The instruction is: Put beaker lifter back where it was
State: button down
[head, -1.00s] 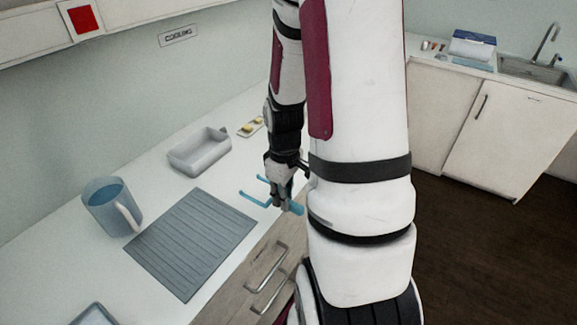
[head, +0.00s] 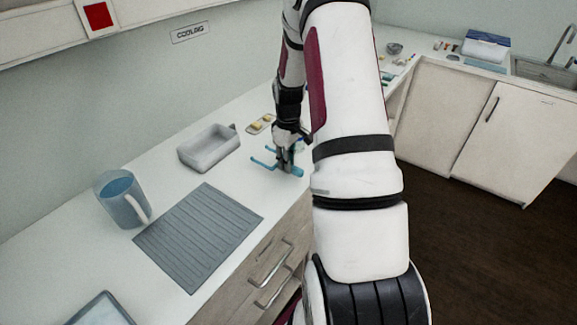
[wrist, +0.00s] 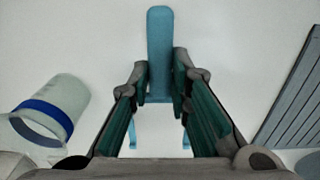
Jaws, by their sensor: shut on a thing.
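The beaker lifter (head: 262,163) is a blue forked tool with two prongs and a flat handle. My gripper (head: 284,160) is shut on it, over the white counter near its front edge, to the right of the grey tray. In the wrist view the lifter's handle (wrist: 160,45) stands out beyond my gripper (wrist: 160,88), and its prongs show below between the fingers. I cannot tell whether the lifter touches the counter.
A grey ribbed mat (head: 198,235) and a jug of blue liquid (head: 122,200) lie to the left. A grey tray (head: 208,150) and a small dish with yellow pieces (head: 260,124) are near the wall. A sink (head: 545,72) is far right.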

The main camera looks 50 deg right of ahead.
jog(key=shift+f, duration=1)
jog(key=shift+f, duration=0.15)
jog(key=c, duration=1.5)
grip_release()
